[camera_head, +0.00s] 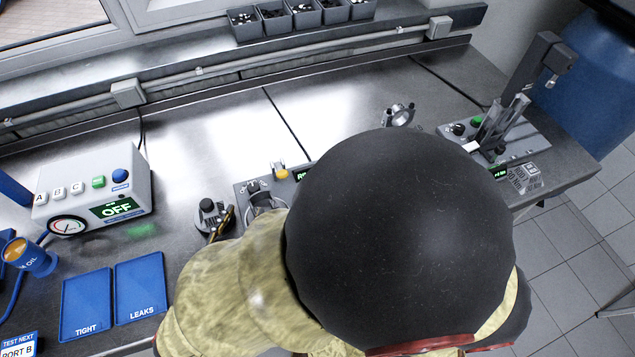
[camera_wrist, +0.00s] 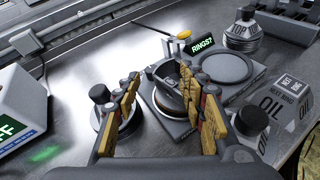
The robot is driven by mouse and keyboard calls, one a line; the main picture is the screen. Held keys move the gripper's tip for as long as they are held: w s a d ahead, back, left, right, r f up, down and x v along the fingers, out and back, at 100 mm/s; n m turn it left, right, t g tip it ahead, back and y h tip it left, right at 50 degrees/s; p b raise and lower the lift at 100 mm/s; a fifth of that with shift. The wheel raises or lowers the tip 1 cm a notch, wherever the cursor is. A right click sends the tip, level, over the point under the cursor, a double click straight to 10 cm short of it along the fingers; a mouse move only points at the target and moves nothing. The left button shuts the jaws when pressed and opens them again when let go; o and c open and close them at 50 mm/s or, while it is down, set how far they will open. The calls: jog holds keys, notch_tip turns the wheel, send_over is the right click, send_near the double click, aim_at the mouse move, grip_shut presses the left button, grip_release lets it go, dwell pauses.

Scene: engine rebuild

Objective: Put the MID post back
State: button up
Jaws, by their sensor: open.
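My gripper (camera_wrist: 160,78) is open, with its two yellow-brown padded fingers apart and pointing over the bench in the wrist view. Nothing is visibly held. A dark cylindrical part (camera_wrist: 172,92) on a grey fixture shows between and beyond the fingers. A short post with a black knob (camera_wrist: 101,93) on a round base stands at the left finger, which partly covers it. It also shows in the head view (camera_head: 208,206). Its label is not readable, so I cannot tell whether it is the MID post. The TOP post (camera_wrist: 243,35) and OIL post (camera_wrist: 280,115) stand to the right.
The fixture's display (camera_wrist: 202,45) reads RINGS?, beside an empty-looking round seat (camera_wrist: 222,67). A test box (camera_head: 95,192) reading OFF and the blue TIGHT (camera_head: 87,304) and LEAKS (camera_head: 140,288) trays are on the left. Bare bench lies behind the fixture.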

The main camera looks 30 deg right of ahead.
jog(key=s+d+r+m+g+y, duration=0.1)
jog(key=s+d+m+g, duration=0.25)
jog(key=d+m, duration=0.35)
jog(key=s+d+r+m+g+y, duration=0.1)
jog(key=s+d+m+g+y, duration=0.1)
jog(key=d+m+g, duration=0.4)
jog(key=s+d+r+m+t+y, duration=0.1)
jog(key=d+r+m+t+y, duration=0.2)
jog(key=r+m, duration=0.6)
jog(key=m+t+y, duration=0.1)
jog(key=m+y, duration=0.1)
jog(key=m, duration=0.2)
jog(key=shift+s+m, duration=0.15)
jog(key=shift+m, duration=0.25)
jog(key=shift+d, duration=0.25)
